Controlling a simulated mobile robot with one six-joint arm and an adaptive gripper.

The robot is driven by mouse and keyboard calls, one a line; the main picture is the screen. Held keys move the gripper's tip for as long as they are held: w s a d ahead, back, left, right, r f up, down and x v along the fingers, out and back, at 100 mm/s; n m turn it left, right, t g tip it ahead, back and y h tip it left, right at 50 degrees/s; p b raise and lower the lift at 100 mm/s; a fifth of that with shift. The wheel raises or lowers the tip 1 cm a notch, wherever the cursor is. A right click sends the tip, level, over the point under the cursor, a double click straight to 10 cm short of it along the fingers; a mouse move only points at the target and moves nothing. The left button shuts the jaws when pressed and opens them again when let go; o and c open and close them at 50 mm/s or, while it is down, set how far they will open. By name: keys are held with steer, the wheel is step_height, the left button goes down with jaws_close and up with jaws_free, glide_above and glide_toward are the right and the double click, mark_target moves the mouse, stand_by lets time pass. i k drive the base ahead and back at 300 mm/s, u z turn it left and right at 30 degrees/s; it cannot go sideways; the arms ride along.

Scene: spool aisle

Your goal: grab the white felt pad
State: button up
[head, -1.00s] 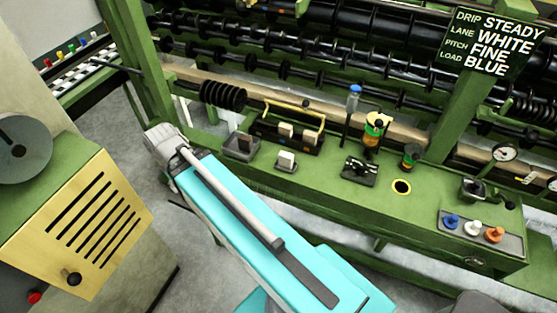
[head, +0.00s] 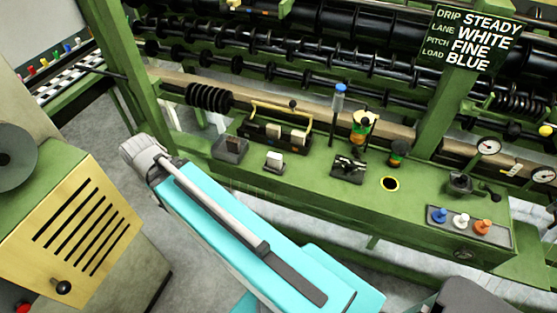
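A small white block (head: 274,158), which looks like the white felt pad, sits on a small dark holder (head: 273,167) on the green bench. Two pale cream blocks (head: 273,131) stand in a black tray with a yellow handle (head: 262,106) just behind it; I cannot tell whether they are felt. My turquoise arm crosses the lower middle in front of the bench, and its grey joint is left of the pad. My gripper's fingers are not visible.
A dark holder with a block (head: 231,147) stands left of the pad. A machine cabinet (head: 75,230) stands at left.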

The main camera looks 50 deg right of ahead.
mark_target(274, 161)
steer(key=z, duration=0.05)
steer(key=k, duration=1.95)
steer(key=z, duration=1.1)
steer(key=i, duration=1.05)
